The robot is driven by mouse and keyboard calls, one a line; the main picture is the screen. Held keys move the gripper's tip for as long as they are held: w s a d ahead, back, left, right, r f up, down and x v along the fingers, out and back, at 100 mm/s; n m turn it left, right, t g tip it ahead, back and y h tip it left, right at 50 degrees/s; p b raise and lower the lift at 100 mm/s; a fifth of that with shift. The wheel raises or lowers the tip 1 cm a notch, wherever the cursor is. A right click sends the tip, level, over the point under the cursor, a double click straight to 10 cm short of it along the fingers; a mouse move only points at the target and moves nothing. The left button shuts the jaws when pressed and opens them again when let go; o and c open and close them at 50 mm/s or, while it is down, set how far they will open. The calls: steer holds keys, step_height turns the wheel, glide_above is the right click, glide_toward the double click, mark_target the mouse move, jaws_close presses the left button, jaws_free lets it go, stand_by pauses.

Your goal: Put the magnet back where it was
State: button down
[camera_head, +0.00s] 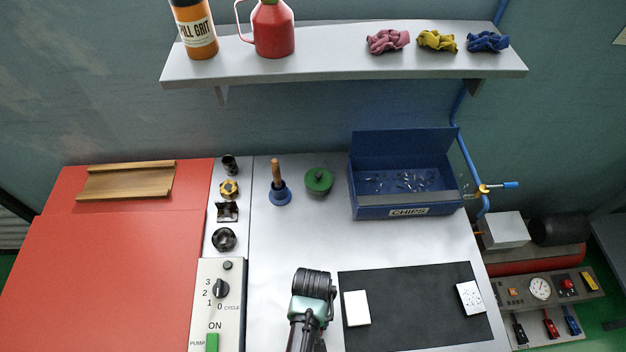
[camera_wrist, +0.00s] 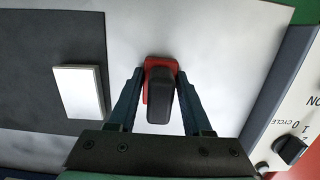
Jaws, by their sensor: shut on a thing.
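My gripper (camera_wrist: 160,78) is shut on a red block with a dark grip, which I take to be the magnet (camera_wrist: 159,98). The magnet sits between both fingers, over the bare pale cart top. I cannot tell whether it touches the surface. In the head view my arm is at the bottom middle, left of the black mat (camera_head: 410,325), and hides the magnet. A plain white block (camera_head: 357,308) lies on the mat's left part and also shows in the wrist view (camera_wrist: 78,92). A speckled white block (camera_head: 470,298) lies at the mat's right edge.
A blue chips box (camera_head: 408,212) with an open lid stands at the back right. Left of it are a green round object (camera_head: 318,181) and a blue wooden-handled tool (camera_head: 278,190). A control panel (camera_head: 219,305) stands left of my arm. The cart's middle is clear.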

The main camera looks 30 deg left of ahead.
steer(key=shift+f, duration=0.15)
steer(key=shift+c, duration=1.7)
jaws_free()
